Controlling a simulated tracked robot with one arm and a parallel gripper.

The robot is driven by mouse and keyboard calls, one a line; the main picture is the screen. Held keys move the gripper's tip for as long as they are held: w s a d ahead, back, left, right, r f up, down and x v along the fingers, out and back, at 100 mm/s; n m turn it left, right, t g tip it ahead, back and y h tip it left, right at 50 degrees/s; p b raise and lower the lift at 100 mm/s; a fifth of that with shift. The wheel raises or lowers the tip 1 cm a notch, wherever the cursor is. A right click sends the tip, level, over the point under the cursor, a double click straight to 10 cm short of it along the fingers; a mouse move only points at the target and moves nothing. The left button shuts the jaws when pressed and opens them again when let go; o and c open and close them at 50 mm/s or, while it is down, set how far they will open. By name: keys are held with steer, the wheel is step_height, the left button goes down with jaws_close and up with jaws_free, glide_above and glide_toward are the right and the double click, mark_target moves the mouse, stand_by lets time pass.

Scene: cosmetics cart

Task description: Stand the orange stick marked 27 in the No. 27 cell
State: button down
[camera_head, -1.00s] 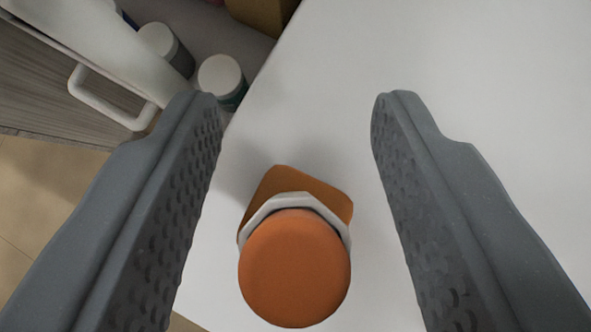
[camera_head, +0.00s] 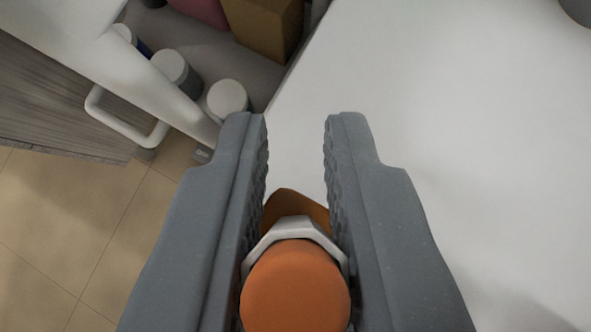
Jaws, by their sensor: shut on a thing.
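The orange stick (camera_head: 296,285) is in the lower middle of the view, seen from above, with a round orange top, a pale faceted collar and a wider orange-brown part beyond it. My gripper (camera_head: 297,118) has its two grey fingers on either side of the stick, shut on it around the collar. The stick is at the edge of a white surface (camera_head: 450,120); I cannot tell whether it touches that surface. No number shows on the stick. The No. 27 cell is not in view.
White-capped containers (camera_head: 228,97) stand on a lower shelf at upper left, with a brown box (camera_head: 267,28) behind them. A white handle (camera_head: 122,125) on a wood-grain panel juts out at left. The white surface at right is largely clear; a dark object shows at its top right corner.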

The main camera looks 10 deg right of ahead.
steer(key=shift+s+r, duration=0.1)
steer(key=shift+r, duration=0.35)
steer(key=shift+s+f, duration=0.1)
steer(key=shift+s, duration=0.3)
steer(key=s+a+r, duration=0.2)
steer(key=s, duration=1.2)
step_height(320, 180, down, 13)
steer(key=s+d+n+y, duration=0.1)
steer(key=shift+s+d+r, duration=0.2)
steer(key=shift+s+d, duration=0.2)
